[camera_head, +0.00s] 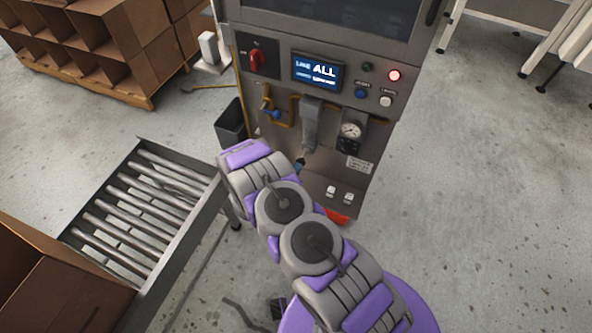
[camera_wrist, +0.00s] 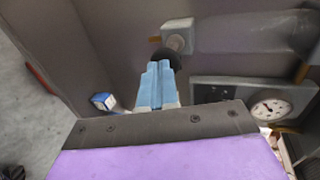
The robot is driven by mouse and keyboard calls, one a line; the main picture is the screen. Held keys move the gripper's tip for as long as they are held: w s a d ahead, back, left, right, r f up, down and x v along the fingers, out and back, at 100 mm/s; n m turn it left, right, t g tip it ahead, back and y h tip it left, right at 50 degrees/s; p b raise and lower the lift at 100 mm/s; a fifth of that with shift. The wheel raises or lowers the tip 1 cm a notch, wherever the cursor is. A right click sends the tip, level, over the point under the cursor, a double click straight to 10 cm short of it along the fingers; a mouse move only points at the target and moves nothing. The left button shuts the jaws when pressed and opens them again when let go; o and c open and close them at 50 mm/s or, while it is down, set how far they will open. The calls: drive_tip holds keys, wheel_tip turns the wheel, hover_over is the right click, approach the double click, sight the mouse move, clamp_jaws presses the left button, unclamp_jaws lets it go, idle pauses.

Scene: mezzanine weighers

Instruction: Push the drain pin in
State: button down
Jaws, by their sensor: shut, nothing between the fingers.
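A grey cylinder (camera_head: 309,125) hangs on the front of the machine; it also shows in the wrist view (camera_wrist: 245,34). A small brass-coloured tip (camera_wrist: 155,39) sticks out of its lower end, at the left in the wrist view, and looks like the drain pin. My gripper (camera_head: 299,164) is just below the cylinder in the head view, which hides the pin. In the wrist view its light blue fingers (camera_wrist: 158,68) are shut together and empty, with their tips close to the pin. I see no clear contact. A dark round shape (camera_wrist: 174,61) sits right by the fingertips.
The machine panel has a gauge (camera_head: 350,131), a red switch (camera_head: 257,58), a lit display (camera_head: 317,71) and yellow piping (camera_head: 268,103) beside the cylinder. A roller conveyor (camera_head: 150,205) and cardboard boxes (camera_head: 105,40) stand at left. A dark bin (camera_head: 231,124) is near. Floor at right is clear.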

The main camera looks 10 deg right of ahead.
sight(302, 160)
drive_tip(key=shift+w+d, duration=0.8)
drive_tip(key=shift+w, duration=0.35)
drive_tip(key=shift+r, duration=0.1)
drive_tip(key=shift+s, duration=0.1)
